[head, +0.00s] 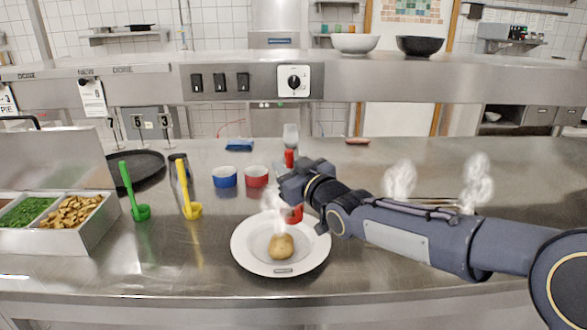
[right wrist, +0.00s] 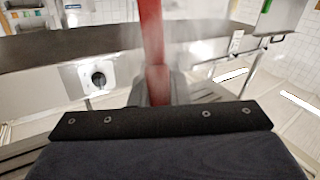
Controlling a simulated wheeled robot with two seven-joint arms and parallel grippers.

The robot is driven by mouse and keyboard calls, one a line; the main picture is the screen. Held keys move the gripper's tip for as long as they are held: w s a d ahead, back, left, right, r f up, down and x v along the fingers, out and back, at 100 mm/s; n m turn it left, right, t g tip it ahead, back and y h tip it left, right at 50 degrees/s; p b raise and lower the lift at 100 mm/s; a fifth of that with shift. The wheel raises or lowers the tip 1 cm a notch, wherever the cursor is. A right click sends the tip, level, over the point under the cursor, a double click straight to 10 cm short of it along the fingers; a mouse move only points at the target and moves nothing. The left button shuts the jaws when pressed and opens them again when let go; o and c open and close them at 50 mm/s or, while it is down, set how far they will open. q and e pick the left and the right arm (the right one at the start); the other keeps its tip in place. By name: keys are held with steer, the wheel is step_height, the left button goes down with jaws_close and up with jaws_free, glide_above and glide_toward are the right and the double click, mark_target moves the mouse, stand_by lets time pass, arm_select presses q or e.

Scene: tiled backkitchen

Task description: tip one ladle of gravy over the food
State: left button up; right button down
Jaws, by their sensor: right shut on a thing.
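My right gripper (head: 291,184) is shut on the red ladle (head: 289,158), just behind the plate. The handle stands roughly upright above the gripper. The red bowl (head: 294,214) shows below it, over the plate's back right rim. The red handle (right wrist: 152,40) also rises between the fingers (right wrist: 155,88) in the right wrist view. Whether the bowl holds gravy I cannot tell. The white plate (head: 248,258) carries one brown potato (head: 281,247), the food, with steam behind it. The gravy's container is not clearly visible; my arm covers part of the counter. My left gripper is out of view.
A green ladle (head: 141,212) and a yellow ladle (head: 192,210) stand left of the plate. A steel bin (head: 88,234) holds peas and brown pieces. Blue (head: 224,177) and red (head: 256,177) bowls stand behind. Steam rises behind my arm. The front counter is clear.

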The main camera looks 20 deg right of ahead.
steer(key=s+a+f+n+p, duration=0.4)
steer(key=a+f+n+p, duration=0.2)
steer(key=a+f+n, duration=0.6)
steer(key=w+d+r+m+b, duration=0.1)
steer(key=d+r+m, duration=0.2)
steer(key=r, duration=0.2)
steer(key=w+d+r+m+b, duration=0.1)
steer(key=d+r+m, duration=0.3)
steer(key=w+d+r+m+b, duration=0.1)
steer(key=d+r+m, duration=0.3)
steer(key=r, duration=0.1)
steer(key=shift+w+d+r+b, duration=0.25)
steer(key=shift+w+r+b, duration=0.05)
steer(key=shift+w+b, duration=0.1)
steer(key=d+r+m+p, duration=0.1)
steer(key=p, duration=0.1)
steer(key=d+r+m+p, duration=0.1)
steer(key=shift+w+d+m+p, duration=0.35)
steer(key=shift+w+m+p, duration=0.05)
stand_by(0.5)
